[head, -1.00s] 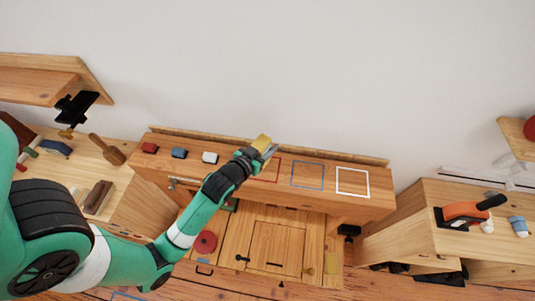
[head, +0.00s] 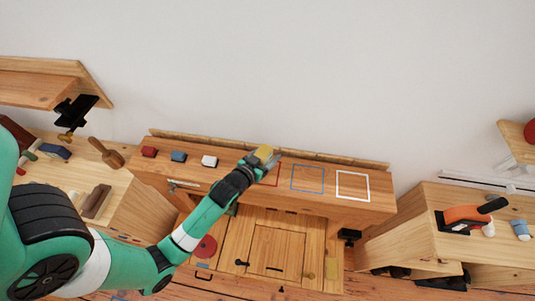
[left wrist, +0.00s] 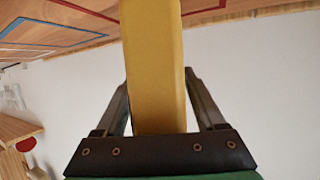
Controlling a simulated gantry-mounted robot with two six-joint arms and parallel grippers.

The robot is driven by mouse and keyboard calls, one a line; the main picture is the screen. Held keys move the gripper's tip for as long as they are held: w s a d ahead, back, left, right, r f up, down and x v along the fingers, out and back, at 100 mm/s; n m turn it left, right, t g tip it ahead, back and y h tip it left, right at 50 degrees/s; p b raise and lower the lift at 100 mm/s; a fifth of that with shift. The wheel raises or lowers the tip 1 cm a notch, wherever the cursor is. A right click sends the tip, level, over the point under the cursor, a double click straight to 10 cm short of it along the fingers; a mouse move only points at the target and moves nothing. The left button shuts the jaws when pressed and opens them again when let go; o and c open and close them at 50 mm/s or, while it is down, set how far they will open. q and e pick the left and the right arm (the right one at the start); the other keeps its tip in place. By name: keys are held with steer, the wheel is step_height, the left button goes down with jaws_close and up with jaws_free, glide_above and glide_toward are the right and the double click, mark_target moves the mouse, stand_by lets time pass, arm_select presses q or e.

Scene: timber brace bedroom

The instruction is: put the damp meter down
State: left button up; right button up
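The damp meter appears to be the yellow block (head: 264,152), held in my left gripper (head: 268,163) above the back part of the wooden bench top (head: 225,178), by the red outlined square (head: 276,176). In the left wrist view the yellow body (left wrist: 155,65) stands between the two fingers of my left gripper (left wrist: 157,85), which press on its sides. The gripper hides part of the red outline. I cannot tell whether the meter touches the bench. My right gripper is not in view.
A blue outlined square (head: 308,178) and a white one (head: 353,186) lie empty to the right. Red (head: 149,152), blue (head: 179,156) and white (head: 209,161) blocks sit on the left of the bench top. A ledge (head: 330,161) runs along the back.

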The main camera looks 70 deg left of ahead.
mark_target(263, 162)
arm_select(q)
steer(key=shift+o, duration=0.2)
steer(key=shift+r, duration=0.15)
steer(key=shift+s+d+r, duration=0.1)
steer(key=shift+s+d, duration=0.05)
steer(key=shift+s, duration=0.05)
steer(key=v, duration=1.1)
steer(key=shift+s, duration=0.25)
steer(key=shift+d+r, duration=0.1)
